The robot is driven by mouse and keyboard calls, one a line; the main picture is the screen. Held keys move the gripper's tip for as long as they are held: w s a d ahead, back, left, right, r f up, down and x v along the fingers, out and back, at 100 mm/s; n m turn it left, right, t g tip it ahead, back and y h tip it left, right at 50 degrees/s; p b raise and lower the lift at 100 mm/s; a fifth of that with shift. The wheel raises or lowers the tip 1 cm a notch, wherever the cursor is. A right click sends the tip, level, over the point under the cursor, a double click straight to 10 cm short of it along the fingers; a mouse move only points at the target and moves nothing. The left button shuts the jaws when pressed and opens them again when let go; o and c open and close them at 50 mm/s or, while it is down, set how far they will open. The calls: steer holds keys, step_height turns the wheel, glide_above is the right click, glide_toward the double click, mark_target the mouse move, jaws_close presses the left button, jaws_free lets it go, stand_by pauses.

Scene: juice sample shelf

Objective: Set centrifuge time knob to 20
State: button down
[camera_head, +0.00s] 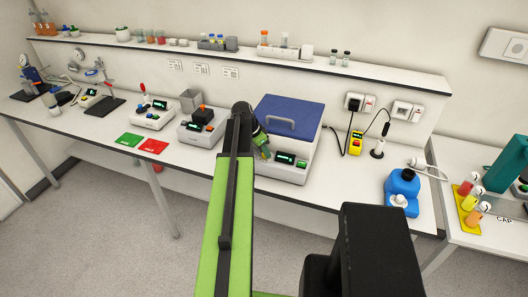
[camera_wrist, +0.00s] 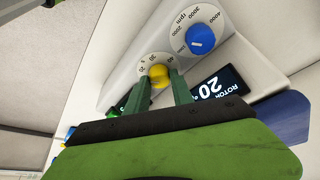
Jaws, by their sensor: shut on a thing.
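The centrifuge is a white box with a blue lid (camera_head: 290,113), at the middle of the bench in the head view. In the wrist view its panel has a yellow knob (camera_wrist: 158,74) on a white dial marked with numbers including 20 and 40. My gripper (camera_wrist: 159,84) is shut on the yellow knob, with one green finger on each side. The knob's pointer mark is not visible. A dark display (camera_wrist: 212,86) beside it reads ROTOR and 20. In the head view my gripper (camera_head: 263,151) is at the centrifuge's front panel, and the knob is hidden.
A blue knob (camera_wrist: 200,39) on an rpm dial sits close to the yellow knob.

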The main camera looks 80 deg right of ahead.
steer(key=c, duration=1.1)
jaws_free()
steer(key=shift+r, duration=0.1)
steer(key=p+v, duration=1.6)
steer(key=v, duration=0.1)
